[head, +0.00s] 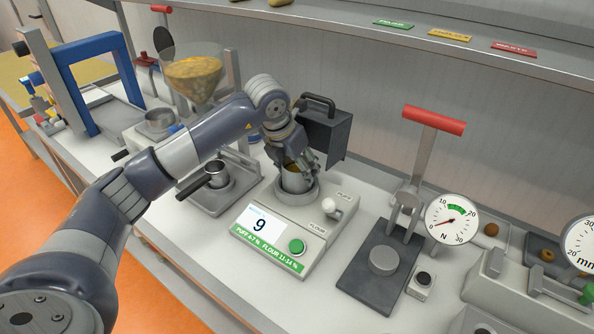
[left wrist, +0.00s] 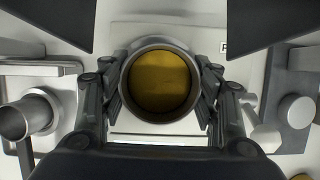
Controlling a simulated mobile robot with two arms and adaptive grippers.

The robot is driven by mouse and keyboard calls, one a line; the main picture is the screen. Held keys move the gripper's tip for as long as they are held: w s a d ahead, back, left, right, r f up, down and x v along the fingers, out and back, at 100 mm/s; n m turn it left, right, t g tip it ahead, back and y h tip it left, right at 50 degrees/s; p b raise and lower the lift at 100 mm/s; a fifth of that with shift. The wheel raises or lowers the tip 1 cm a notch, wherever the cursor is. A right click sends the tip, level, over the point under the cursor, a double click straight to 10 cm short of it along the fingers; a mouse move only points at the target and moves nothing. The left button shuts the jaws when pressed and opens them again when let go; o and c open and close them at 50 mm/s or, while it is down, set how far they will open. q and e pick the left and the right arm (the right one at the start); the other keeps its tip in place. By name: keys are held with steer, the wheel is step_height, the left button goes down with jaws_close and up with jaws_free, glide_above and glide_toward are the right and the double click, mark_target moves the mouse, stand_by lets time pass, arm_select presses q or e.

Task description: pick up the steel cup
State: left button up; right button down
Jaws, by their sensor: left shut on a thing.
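The steel cup (head: 293,182) stands upright in the round holder on top of a grey measuring device (head: 262,222). In the left wrist view the cup (left wrist: 161,48) is seen from above, with a yellow-brown content (left wrist: 160,85) inside. My left gripper (head: 293,165) is over the cup in the head view. In the left wrist view its two fingers (left wrist: 160,95) lie against both sides of the cup, shut on it. The lower part of the cup is hidden by the holder ring. My right gripper is not in view.
A dark box with a handle (head: 322,135) stands just behind the gripper. A portafilter-like handled cup (head: 215,172) on a stand is to the left. A red-handled lever press (head: 433,122) and a dial gauge (head: 452,219) stand to the right. A shelf edge runs above.

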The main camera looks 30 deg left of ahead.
arm_select(q)
steer(key=shift+w+r, duration=0.1)
steer(key=shift+r, duration=0.3)
steer(key=s+a+r+b, duration=0.2)
steer(key=s+a+b, duration=0.1)
steer(key=s, duration=0.4)
steer(key=s+a+r+b, duration=0.2)
steer(key=s+a+b, duration=0.1)
steer(key=s, duration=0.4)
steer(key=shift+s+a+b, duration=0.3)
steer(key=shift+s+a, duration=0.05)
steer(key=shift+f, duration=0.1)
